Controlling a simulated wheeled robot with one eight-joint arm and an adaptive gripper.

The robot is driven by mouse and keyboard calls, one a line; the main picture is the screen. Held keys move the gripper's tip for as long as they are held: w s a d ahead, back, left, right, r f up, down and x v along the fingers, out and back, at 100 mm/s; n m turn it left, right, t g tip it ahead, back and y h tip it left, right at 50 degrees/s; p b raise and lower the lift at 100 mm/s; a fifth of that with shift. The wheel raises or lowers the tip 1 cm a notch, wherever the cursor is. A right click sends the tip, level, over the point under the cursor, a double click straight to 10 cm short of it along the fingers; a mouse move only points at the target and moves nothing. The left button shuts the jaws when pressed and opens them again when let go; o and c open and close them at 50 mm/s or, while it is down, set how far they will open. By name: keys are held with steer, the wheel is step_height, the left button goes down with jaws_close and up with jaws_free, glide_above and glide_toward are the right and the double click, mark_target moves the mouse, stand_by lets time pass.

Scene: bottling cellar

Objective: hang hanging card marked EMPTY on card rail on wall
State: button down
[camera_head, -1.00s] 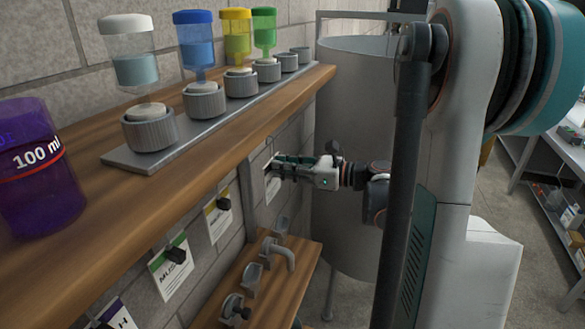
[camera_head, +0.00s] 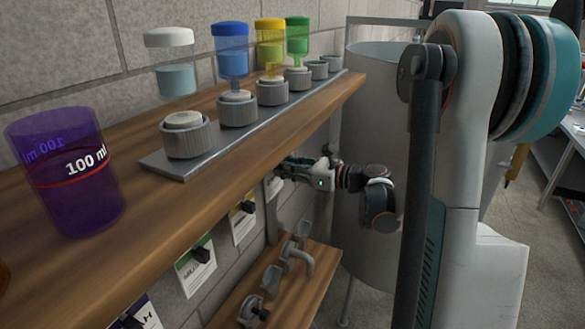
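My gripper (camera_head: 287,169) is at the wall under the front edge of the wooden shelf, pointing left. The shelf edge partly hides its fingers, so I cannot tell whether they are open or shut. A small pale card (camera_head: 273,187) shows at the wall just below the fingertips. Its marking cannot be read, and I cannot tell whether the gripper holds it. To its left, cards hang in a row under dark clips: one with a yellow band (camera_head: 243,227), one with a green band (camera_head: 193,271), and one with a purple band (camera_head: 146,316). The rail itself is hidden by the shelf.
The wooden shelf (camera_head: 120,207) overhangs the cards. It bears a purple 100 ml beaker (camera_head: 68,190) and a metal rack (camera_head: 163,168) with coloured bottles. A lower wooden ledge (camera_head: 313,272) with metal fittings lies below my gripper. A large grey tank (camera_head: 365,110) stands behind my arm.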

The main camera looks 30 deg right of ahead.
steer(key=shift+w+a, duration=0.25)
steer(key=shift+w, duration=0.05)
steer(key=shift+s+d+f+b, duration=0.1)
steer(key=shift+f+b, duration=1.4)
steer(key=shift+b, duration=0.05)
steer(key=c, duration=1.4)
jaws_free()
steer(key=shift+c, duration=0.2)
